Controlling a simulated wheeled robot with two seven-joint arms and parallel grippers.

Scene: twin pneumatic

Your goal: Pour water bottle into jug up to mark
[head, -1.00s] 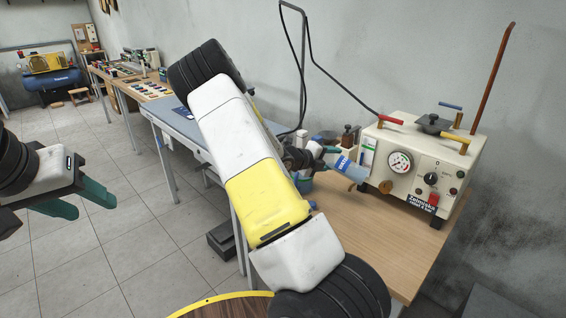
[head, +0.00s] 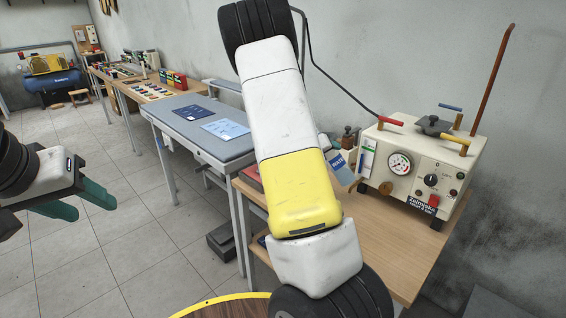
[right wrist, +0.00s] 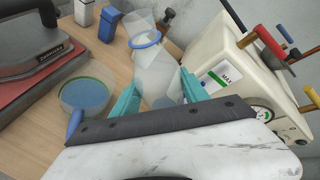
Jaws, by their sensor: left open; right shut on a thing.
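My right gripper (right wrist: 159,76) is shut on a clear, see-through body, which I take to be the water bottle (right wrist: 157,62). A blue ring shows at its far end. A blue label (head: 342,169), apparently the bottle's, shows tilted beside my right arm in the head view, where that gripper is hidden. A round vessel (right wrist: 85,94) with a blue handle and bluish inside, likely the jug, stands on the wooden table left of the gripper, apart from it. I cannot make out its mark or water level. My left gripper (head: 78,200) is open and empty, over the floor.
A cream machine (head: 415,165) with a gauge stands close right of the bottle. The table's front is clear.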

